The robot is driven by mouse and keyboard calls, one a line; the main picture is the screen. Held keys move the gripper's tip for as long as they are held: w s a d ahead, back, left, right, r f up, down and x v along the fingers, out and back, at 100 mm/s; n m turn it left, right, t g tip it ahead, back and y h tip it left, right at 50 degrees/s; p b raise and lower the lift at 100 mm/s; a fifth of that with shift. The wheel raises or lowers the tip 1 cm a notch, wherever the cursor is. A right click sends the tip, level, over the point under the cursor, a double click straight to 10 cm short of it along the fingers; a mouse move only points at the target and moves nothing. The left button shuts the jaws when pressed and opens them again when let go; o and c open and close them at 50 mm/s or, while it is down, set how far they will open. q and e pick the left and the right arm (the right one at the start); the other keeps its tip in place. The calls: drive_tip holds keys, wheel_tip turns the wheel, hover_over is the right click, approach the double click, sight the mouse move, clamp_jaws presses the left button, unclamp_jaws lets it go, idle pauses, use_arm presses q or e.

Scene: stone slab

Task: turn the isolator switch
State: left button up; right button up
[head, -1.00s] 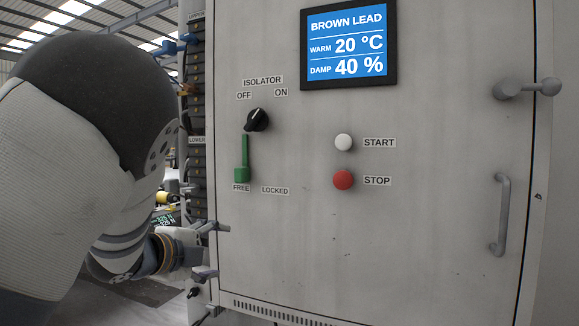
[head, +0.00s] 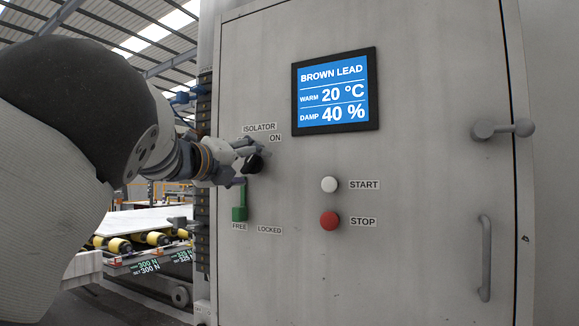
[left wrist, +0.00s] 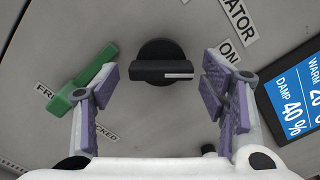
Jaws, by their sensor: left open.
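The isolator switch (head: 254,163) is a round black knob with a bar handle on the grey cabinet door. In the left wrist view the knob (left wrist: 160,62) shows whole, and the white mark on its bar points toward the ON label (left wrist: 228,51). My left gripper (head: 246,163) is in front of the knob and hides the OFF label in the head view. In the left wrist view my left gripper (left wrist: 160,84) is open, one purple-padded finger on each side of the knob, with gaps to the bar. My right gripper is not in view.
A green lever (head: 240,213) is just below the knob, by the FREE label; the left finger overlaps it in the wrist view. A white START button (head: 329,184), red STOP button (head: 330,221), screen (head: 336,91) and door handle (head: 485,258) are to the right.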

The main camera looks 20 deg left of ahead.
use_arm(q)
drive_tip(key=shift+w, duration=0.55)
drive_tip(key=c, duration=1.2)
drive_tip(key=n, duration=0.4)
drive_tip(key=shift+d+r+n, duration=0.1)
drive_tip(key=shift+r+n, duration=0.05)
drive_tip(key=shift+n, duration=0.15)
drive_tip(key=n, duration=0.3)
drive_tip(key=shift+n, duration=0.4)
drive_tip(key=n, duration=0.4)
drive_tip(key=shift+r, duration=0.15)
drive_tip(key=shift+n, duration=1.7)
